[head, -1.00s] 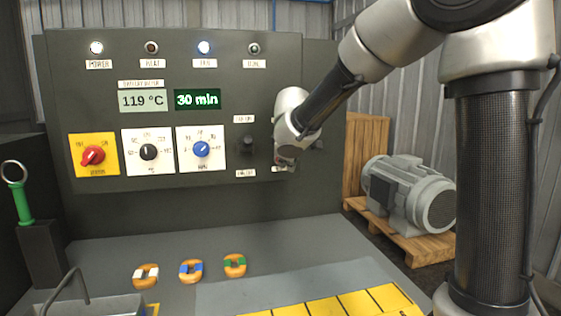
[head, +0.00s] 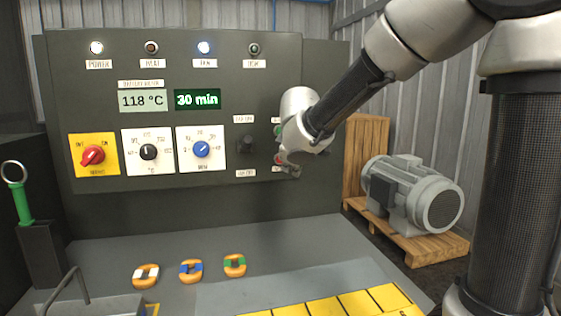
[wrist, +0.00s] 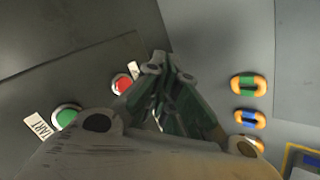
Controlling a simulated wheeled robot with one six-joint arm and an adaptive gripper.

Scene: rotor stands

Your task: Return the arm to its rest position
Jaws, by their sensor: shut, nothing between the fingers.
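My arm reaches from the right across the front of the grey control panel (head: 220,60). My gripper (head: 290,170) is in front of the panel's lower right part, pointing down. In the wrist view my gripper (wrist: 169,68) has its fingers together with nothing seen between them. A red button (wrist: 122,83) and a green button (wrist: 66,117) are on the panel left of the fingers. In the head view both buttons are partly hidden behind my gripper.
Three orange rings with white, blue and green bands (head: 191,271) lie on the grey bench. A grey motor (head: 412,193) sits on a wooden pallet to the right. A green-handled ring tool (head: 20,200) stands at the far left. Yellow plates (head: 345,303) lie at the front.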

